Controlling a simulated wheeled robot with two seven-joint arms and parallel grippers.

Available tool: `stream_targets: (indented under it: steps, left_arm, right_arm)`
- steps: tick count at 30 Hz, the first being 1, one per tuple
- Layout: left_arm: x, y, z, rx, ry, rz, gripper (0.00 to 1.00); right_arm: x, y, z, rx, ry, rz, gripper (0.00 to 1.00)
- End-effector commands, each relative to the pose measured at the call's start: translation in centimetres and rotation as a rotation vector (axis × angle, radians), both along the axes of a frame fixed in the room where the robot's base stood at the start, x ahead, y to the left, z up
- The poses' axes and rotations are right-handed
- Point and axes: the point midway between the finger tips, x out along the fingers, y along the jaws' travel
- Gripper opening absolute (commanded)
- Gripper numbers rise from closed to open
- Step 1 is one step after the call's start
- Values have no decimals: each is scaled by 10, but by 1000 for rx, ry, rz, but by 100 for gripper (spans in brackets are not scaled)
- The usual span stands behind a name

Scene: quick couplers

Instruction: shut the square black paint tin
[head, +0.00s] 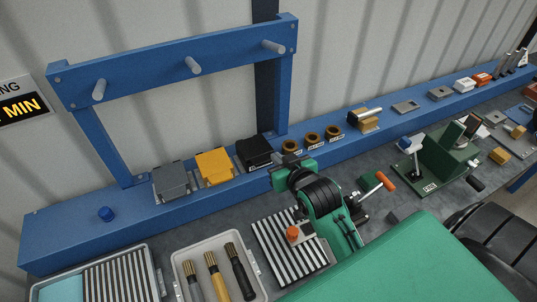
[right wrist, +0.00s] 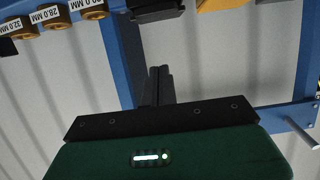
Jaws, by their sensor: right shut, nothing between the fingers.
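The square black tin (head: 255,151) stands on the blue ledge, at the right end of a row of three boxy tins. In the right wrist view its dark body (right wrist: 157,12) is cut off by the top edge. I cannot tell how its lid sits. My right gripper (head: 284,161) is just to the right of and in front of the black tin in the head view, and looks apart from it. In the right wrist view its dark fingers (right wrist: 155,84) are together, with nothing between them. My left gripper is not in view.
A yellow tin (head: 214,166) and a grey tin (head: 171,179) stand left of the black one. Brown rings (head: 311,138) stand right of it. A blue frame with pegs (head: 193,66) rises behind. A ribbed mat (head: 272,240) and a brush tray (head: 255,270) lie in front.

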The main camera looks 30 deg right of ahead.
Motion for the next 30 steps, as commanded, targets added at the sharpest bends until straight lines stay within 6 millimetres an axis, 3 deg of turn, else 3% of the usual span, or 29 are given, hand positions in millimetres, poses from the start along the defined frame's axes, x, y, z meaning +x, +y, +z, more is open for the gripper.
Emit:
stream_targets:
  steps: [5,14,21,30]
  left_arm:
    - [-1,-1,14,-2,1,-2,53]
    - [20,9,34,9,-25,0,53]
    - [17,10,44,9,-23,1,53]
    - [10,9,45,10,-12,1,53]
  right_arm:
    - [31,-2,-7,1,0,-1,0]
    - [76,-4,-26,1,2,-1,0]
    - [69,-4,-58,1,3,-3,0]
    - [68,-4,-66,0,-1,-2,0]
